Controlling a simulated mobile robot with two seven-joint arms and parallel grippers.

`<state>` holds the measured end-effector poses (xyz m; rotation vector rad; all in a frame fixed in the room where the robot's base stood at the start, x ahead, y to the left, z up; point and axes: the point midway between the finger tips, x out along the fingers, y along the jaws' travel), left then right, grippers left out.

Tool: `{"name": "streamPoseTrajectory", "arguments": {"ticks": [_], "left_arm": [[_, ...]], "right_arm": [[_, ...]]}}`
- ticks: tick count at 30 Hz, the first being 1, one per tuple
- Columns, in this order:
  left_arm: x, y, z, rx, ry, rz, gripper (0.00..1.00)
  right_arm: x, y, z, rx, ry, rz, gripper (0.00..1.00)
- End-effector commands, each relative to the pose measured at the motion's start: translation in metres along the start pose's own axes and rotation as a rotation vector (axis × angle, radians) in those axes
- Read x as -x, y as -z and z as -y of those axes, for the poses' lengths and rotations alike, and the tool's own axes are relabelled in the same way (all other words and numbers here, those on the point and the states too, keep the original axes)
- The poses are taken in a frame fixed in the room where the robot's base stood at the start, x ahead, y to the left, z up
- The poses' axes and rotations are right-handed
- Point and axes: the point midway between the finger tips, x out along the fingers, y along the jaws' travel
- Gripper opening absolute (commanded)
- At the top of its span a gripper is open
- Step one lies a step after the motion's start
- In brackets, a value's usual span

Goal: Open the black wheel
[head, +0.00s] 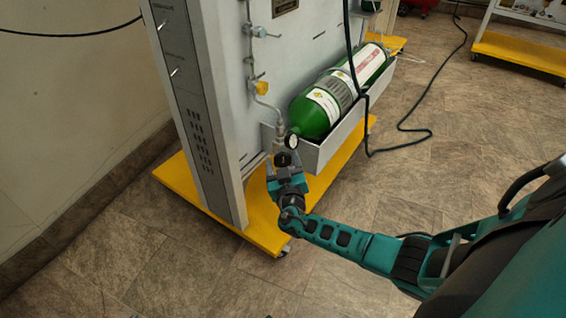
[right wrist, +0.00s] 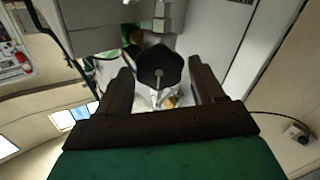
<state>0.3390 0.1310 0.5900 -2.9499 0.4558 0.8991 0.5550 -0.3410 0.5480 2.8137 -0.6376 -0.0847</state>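My right gripper (right wrist: 160,75) is open, with one dark finger on each side of the wheel. A gap shows between each finger and the wheel, so I see no grip on it. In the head view the right gripper (head: 285,165) is at the front end of the cylinder's tray. My left gripper is not in view.
A small white gauge (head: 291,141) sits just above the wheel. A metal pipe with a yellow-knobbed valve (head: 260,87) runs down the grey panel beside it. The grey tray (head: 338,139) holds the cylinder above the yellow base (head: 257,222). A black cable lies on the tiled floor at right.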

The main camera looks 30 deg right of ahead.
Motion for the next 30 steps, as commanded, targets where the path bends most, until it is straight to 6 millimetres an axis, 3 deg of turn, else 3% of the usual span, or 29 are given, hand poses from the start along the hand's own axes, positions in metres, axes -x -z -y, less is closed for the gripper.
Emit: {"name": "streamPoseTrajectory", "arguments": {"ticks": [14,23,30], "left_arm": [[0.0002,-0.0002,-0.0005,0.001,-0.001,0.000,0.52],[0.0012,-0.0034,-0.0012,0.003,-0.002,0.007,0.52],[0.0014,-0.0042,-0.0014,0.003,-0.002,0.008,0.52]], "right_arm": [[0.0004,-0.0003,0.0000,0.000,0.000,0.000,0.23],[0.0005,-0.0003,0.0002,0.043,0.000,0.000,0.23],[0.0004,-0.0002,0.0012,0.185,-0.001,-0.001,0.23]]}}
